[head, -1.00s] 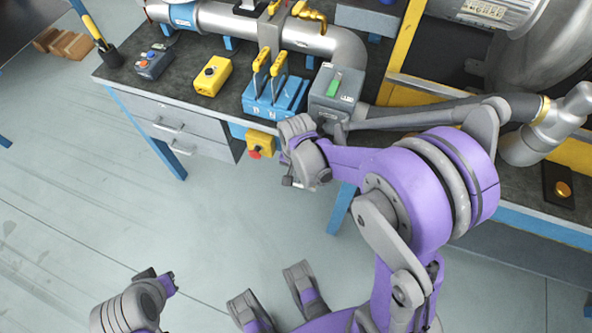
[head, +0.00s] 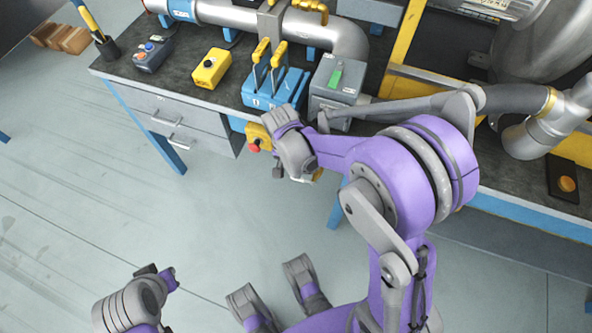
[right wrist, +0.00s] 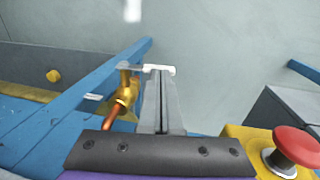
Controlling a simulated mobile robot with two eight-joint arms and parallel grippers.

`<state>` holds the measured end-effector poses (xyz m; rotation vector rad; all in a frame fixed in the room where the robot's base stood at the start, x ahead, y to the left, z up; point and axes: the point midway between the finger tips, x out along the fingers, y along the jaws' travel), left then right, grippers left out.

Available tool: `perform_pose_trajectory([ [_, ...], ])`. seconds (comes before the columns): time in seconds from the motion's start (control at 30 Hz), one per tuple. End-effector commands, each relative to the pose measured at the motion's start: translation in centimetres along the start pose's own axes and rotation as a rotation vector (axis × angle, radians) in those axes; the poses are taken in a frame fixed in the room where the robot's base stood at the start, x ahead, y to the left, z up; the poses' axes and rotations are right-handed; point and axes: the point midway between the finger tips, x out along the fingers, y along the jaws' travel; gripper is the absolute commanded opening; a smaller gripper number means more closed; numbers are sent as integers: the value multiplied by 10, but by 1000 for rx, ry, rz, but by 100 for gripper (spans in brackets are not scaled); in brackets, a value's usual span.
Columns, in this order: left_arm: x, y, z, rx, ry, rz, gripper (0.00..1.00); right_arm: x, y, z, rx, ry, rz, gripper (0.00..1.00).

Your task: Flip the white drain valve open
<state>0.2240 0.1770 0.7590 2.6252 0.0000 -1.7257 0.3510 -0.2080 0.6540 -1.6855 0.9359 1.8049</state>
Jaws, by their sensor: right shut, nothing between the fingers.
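The drain valve has a brass body (right wrist: 124,97) under the bench's front edge and a lever with a white grip (right wrist: 160,69). In the head view, a bit of white lever (head: 300,179) and brass show below my right wrist, mostly hidden by it. My right gripper (right wrist: 162,80) is shut and empty. Its fingertips overlap the white grip in the right wrist view; whether they touch it I cannot tell. My left gripper (head: 160,275) is low at the lower left of the head view, far from the valve, and its jaws are not clear.
A red emergency button (right wrist: 297,148) on a yellow box sits beside my right gripper. The floor in front is clear.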

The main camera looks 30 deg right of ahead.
Motion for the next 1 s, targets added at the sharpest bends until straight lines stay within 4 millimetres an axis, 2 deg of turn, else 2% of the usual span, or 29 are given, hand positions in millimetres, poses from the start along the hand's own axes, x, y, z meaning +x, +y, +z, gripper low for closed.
perform_pose_trajectory([
  [0.17, 14, 0, 5, 0, -5, 0, 0, 11, -8, 0, -4, 0, 132, 0],
  [0.6, 37, 0, 13, 0, -14, 0, 0, 36, -15, 0, 0, -1, 122, 0],
  [1.0, 55, 0, 18, 0, -20, 0, 0, 60, -14, 0, -1, -1, 122, 0],
])
